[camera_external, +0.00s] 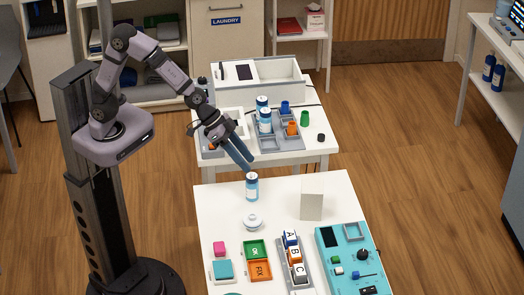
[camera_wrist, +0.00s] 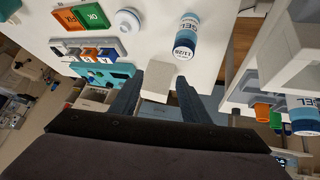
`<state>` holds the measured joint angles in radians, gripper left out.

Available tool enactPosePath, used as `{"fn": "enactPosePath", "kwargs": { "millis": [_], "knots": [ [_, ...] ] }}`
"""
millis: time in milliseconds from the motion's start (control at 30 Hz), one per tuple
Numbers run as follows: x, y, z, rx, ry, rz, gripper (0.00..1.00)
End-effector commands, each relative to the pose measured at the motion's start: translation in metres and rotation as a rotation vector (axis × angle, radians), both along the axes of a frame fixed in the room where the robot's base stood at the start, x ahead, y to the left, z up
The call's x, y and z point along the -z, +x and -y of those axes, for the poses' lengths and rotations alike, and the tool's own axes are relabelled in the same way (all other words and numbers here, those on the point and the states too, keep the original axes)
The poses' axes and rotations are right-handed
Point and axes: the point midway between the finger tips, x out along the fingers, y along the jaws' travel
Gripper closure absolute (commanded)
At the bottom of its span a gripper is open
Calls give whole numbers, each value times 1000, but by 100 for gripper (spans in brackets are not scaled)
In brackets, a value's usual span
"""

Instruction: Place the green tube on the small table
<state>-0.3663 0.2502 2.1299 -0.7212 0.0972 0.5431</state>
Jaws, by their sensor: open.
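The green tube (camera_external: 304,118) stands at the right side of a grey tray on the far white table (camera_external: 318,149). A green piece (camera_wrist: 275,119) at the right edge of the wrist view looks like the same tube, partly hidden by things around it. A second white table (camera_external: 220,200) stands nearer the camera. My gripper (camera_external: 247,161) is open and empty, above the gap between the two tables, to the left of and nearer the camera than the tube. Its two fingers also show apart in the wrist view (camera_wrist: 156,92).
A blue-and-white bottle (camera_external: 252,187), a white lidded jar (camera_external: 253,222), a pale upright block (camera_external: 312,205) and a teal panel (camera_external: 350,262) stand on the near table.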

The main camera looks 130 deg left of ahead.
Motion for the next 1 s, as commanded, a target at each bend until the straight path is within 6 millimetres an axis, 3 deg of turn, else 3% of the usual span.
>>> {"fn": "enactPosePath", "kwargs": {
  "millis": [33, 100, 200, 300, 400, 500, 633, 1000],
  "knots": [
    [5, -18, 44, 97, -34, -57, 58],
    [15, -53, 92, 211, -72, -159, 58],
    [29, -112, 139, 338, -95, -320, 58],
    [39, -169, 162, 421, -82, -470, 58],
    [44, -213, 168, 467, -52, -586, 58],
    [47, -241, 167, 489, -23, -660, 58],
    [48, -254, 165, 495, -6, -698, 58],
    [48, -254, 165, 495, -6, -699, 58]
  ]
}}
